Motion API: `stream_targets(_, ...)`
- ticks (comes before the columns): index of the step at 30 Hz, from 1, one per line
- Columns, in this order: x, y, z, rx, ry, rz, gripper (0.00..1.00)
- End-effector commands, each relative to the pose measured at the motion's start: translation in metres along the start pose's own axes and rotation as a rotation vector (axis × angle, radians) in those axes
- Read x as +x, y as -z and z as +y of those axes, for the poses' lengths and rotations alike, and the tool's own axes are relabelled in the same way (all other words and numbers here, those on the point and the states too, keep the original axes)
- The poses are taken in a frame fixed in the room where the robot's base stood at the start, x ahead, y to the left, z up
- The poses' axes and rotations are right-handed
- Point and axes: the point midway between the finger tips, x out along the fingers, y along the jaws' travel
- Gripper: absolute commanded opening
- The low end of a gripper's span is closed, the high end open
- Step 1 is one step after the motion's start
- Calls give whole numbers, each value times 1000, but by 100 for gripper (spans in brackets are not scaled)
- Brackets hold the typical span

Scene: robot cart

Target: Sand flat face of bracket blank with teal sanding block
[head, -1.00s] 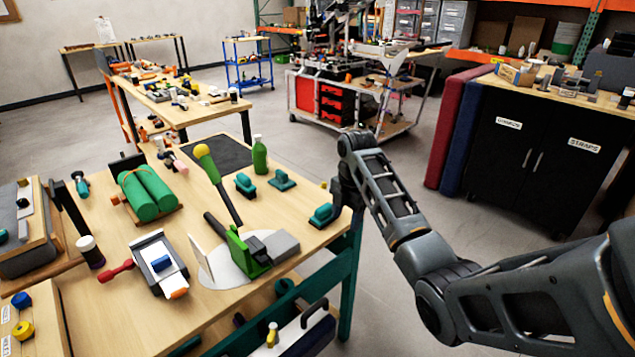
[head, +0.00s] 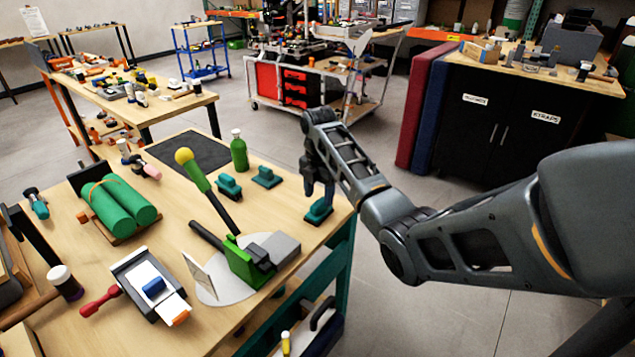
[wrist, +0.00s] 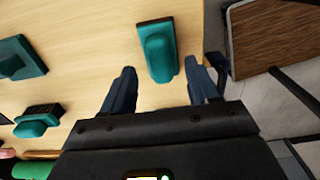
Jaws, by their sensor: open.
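My gripper (head: 318,185) is open and points down over the right end of the workbench. A teal sanding block (head: 319,211) lies on the bench just below it. In the wrist view this block (wrist: 158,48) shows ahead of and between the spread fingers, and I see no grip on it. A green clamp-like fixture (head: 240,262) with a grey block (head: 271,250) stands on a pale disc. I cannot tell which part is the bracket blank.
A green bottle (head: 239,152) and a dark mat (head: 188,152) are behind the blocks. Green rolls (head: 120,205) lie at left. The bench's right edge is close to my gripper.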

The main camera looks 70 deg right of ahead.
Motion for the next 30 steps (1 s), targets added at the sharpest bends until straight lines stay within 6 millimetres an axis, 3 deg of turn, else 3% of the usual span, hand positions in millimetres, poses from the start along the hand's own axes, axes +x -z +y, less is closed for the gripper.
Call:
stream_targets(7, 29, 0, 0, 0, 2, 0, 60)
stream_targets(19, 36, 0, 0, 0, -1, -1, 60)
stream_targets(30, 36, 0, 0, 0, -1, -1, 24)
